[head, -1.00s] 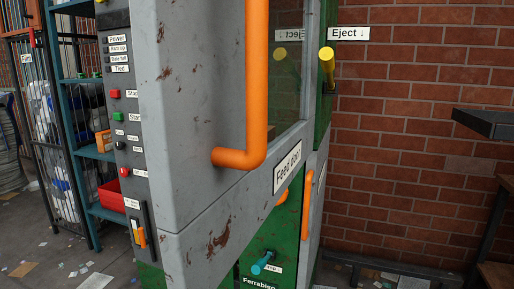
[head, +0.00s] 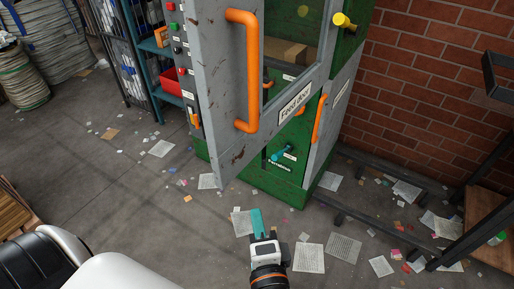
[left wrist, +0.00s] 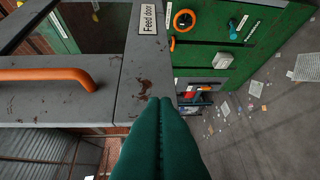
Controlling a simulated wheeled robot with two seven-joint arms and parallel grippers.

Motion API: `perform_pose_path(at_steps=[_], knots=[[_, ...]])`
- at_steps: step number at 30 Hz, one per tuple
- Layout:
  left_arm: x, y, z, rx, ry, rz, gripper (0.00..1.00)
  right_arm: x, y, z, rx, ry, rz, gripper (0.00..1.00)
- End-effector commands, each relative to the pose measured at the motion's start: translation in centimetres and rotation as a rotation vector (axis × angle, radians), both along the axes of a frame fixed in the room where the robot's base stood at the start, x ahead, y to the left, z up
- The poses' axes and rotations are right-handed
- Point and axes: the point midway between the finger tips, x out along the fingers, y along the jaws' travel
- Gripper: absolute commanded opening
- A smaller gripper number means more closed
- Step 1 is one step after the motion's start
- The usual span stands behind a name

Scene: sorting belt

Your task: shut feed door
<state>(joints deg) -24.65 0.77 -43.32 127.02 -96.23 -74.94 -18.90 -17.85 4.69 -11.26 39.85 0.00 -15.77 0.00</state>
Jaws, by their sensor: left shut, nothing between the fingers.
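The feed door (head: 227,125) is a grey, rust-marked panel with a window, an orange bar handle (head: 241,70) and a "Feed door" label (head: 296,101). It stands open, jutting out from the green machine (head: 262,187) towards me. My left gripper (head: 257,217), with teal fingers, is shut and empty, apart from the handle and lower in the picture than the door. In the left wrist view the shut fingers (left wrist: 160,101) overlap the door's rusty corner (left wrist: 140,85); I cannot tell whether they touch. The handle (left wrist: 50,75) lies left of them there. My right gripper is out of view.
A brick wall (head: 425,85) stands at the right, with a dark metal frame (head: 468,215) near it. A second orange handle (head: 319,118) and a blue knob (head: 281,153) are on the machine. Paper scraps litter the otherwise open floor (head: 120,200).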

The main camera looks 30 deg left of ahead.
Motion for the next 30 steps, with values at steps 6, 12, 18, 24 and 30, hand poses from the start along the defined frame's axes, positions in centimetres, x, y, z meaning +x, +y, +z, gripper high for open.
perform_pose_path(at_steps=[6,12,18,24,30], knots=[[-0.6,-0.1,4.8,0.068,-0.068,0.021,0.00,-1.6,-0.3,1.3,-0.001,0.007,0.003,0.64],[1.4,1.5,4.8,0.069,-0.073,0.022,0.00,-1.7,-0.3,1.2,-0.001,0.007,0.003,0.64],[4.9,4.2,4.9,0.070,-0.072,0.021,0.00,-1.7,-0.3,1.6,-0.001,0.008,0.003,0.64],[7.3,7.0,4.7,0.071,-0.067,0.020,0.00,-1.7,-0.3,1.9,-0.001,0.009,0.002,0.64],[7.5,9.3,4.7,0.070,-0.065,0.020,0.00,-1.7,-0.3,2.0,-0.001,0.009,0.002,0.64]])
